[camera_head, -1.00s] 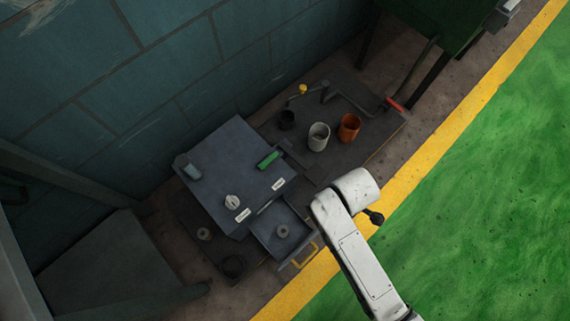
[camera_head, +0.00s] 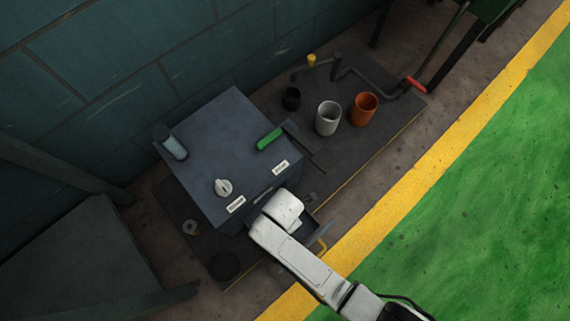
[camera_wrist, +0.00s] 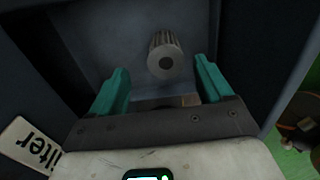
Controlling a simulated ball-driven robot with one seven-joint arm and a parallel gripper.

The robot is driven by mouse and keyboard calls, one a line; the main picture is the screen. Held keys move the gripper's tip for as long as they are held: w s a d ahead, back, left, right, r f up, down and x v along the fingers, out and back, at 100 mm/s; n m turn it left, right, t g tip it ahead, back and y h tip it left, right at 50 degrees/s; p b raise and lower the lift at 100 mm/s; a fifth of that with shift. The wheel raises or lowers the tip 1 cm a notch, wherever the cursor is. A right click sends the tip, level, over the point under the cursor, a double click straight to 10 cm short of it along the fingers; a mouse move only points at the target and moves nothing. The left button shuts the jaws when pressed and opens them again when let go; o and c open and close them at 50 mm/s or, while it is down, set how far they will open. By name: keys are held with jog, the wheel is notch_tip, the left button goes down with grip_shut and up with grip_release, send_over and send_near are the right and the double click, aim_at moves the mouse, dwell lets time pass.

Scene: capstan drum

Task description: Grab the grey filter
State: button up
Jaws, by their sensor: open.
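The grey filter (camera_wrist: 165,58) is a ribbed cylinder with a dark hole in its end. It lies in the open drawer (camera_head: 322,228) at the front of the blue-grey cabinet (camera_head: 225,150). In the wrist view my gripper (camera_wrist: 160,72) is open, its two teal fingers apart. The filter shows in the gap between them, somewhat beyond the tips, with no visible contact. In the head view my white arm covers most of the drawer and hides the filter.
A label (camera_wrist: 28,145) reading "ilter" is beside the drawer. The cabinet top carries a white knob (camera_head: 223,187), a green handle (camera_head: 269,138) and a glass-like cylinder (camera_head: 172,145). A grey cup (camera_head: 327,120) and an orange cup (camera_head: 363,109) stand behind. The green floor (camera_head: 480,210) is clear.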

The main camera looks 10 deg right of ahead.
jog(key=shift+s+d+f+b, duration=0.1)
jog(key=shift+s+f+b, duration=0.1)
jog(key=shift+f+b, duration=1.15)
jog(key=shift+s+f+b, duration=0.2)
jog(key=shift+f+b, duration=0.55)
jog(key=shift+f, duration=1.2)
jog(key=shift+r, duration=0.1)
jog(key=c, duration=1.2)
